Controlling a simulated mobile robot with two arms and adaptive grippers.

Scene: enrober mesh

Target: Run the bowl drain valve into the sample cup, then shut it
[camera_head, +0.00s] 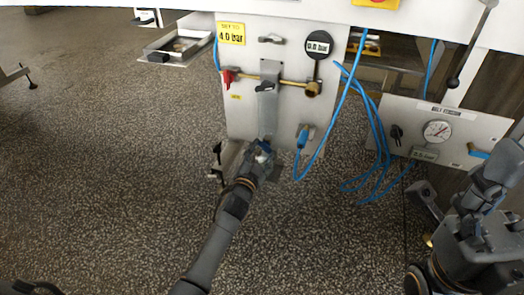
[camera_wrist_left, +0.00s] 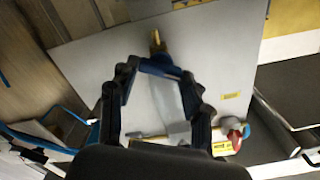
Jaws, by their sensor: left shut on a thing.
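My left gripper (camera_head: 264,150) is at the lower edge of the grey valve panel (camera_head: 245,115). Its fingertips (camera_wrist_left: 160,68) are closed on a small blue part, seen between them in the left wrist view; the fingers hide most of it. A brass fitting (camera_wrist_left: 157,42) shows just beyond the fingertips. A brass pipe (camera_head: 292,83) with a red-handled valve (camera_head: 228,76) crosses the panel above; the red handle also shows in the left wrist view (camera_wrist_left: 235,137). I cannot make out a sample cup. My right gripper (camera_head: 495,175) is at the right edge, its fingers unclear.
A black 0.0 bar gauge (camera_head: 319,43) and yellow 4.0 bar sign (camera_head: 231,33) are on the panel. Blue hoses (camera_head: 378,130) hang right of it. A second panel with a white dial (camera_head: 438,131) stands near my right arm. The speckled floor (camera_head: 110,140) is open at left.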

